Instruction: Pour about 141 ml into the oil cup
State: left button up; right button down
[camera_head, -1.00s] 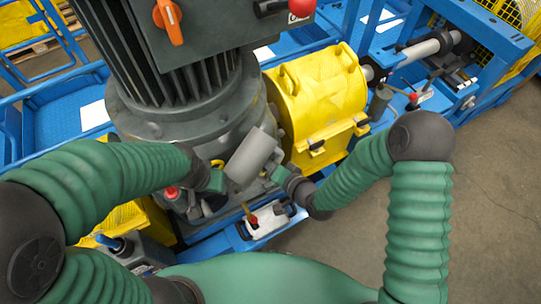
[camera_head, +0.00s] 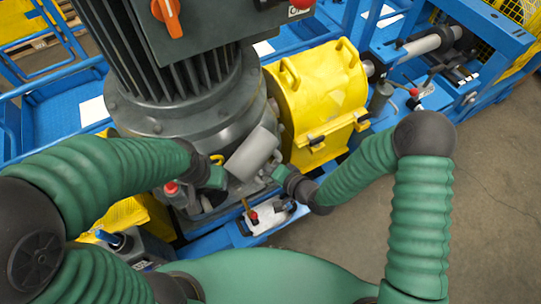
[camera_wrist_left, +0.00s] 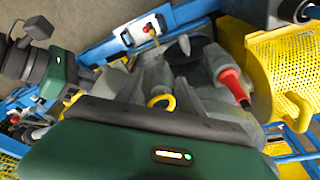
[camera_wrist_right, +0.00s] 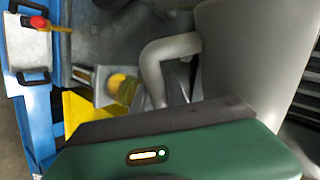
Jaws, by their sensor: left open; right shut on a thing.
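A grey cylindrical jug (camera_head: 252,153) is tilted in front of the motor housing in the head view. My right gripper (camera_head: 277,172) is shut on its handle. The jug's wall (camera_wrist_right: 250,45) and curved handle (camera_wrist_right: 160,60) show close up in the right wrist view; its contents are hidden. My left gripper (camera_head: 217,178) is open, just left of the jug, near a yellow ring (camera_wrist_left: 160,100). A small fitting with a yellow face (camera_wrist_right: 122,86) lies beyond the handle in the right wrist view. I cannot tell whether it is the oil cup.
The big grey motor (camera_head: 180,85) stands behind the grippers, with a yellow guard (camera_head: 320,95) to its right. A red-capped grey part (camera_head: 172,188) is left of my left gripper. A white plate (camera_head: 268,215) with a red-knobbed lever lies in front. Bare floor is at right.

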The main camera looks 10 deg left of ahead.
jog(key=f, duration=0.1)
jog(key=b, duration=0.1)
jog(key=f, duration=0.1)
jog(key=shift+s+a+f+m+g, duration=0.2)
jog(key=shift+s+f+m+g, duration=0.1)
jog(key=shift+f, duration=0.05)
dwell(0.5)
jog(key=shift+s+a+y, duration=0.1)
jog(key=shift+s+y, duration=0.05)
jog(key=shift+y, duration=0.15)
notch_tip(320, 180, up, 6)
jog(key=w+d+n+t+h, duration=0.1)
jog(key=w+n+t, duration=0.1)
jog(key=shift+w+d+f+n, duration=0.25)
jog(key=shift+w+n, duration=0.05)
jog(key=shift+w+d, duration=0.1)
jog(key=shift+d, duration=0.05)
jog(key=shift+t, duration=0.3)
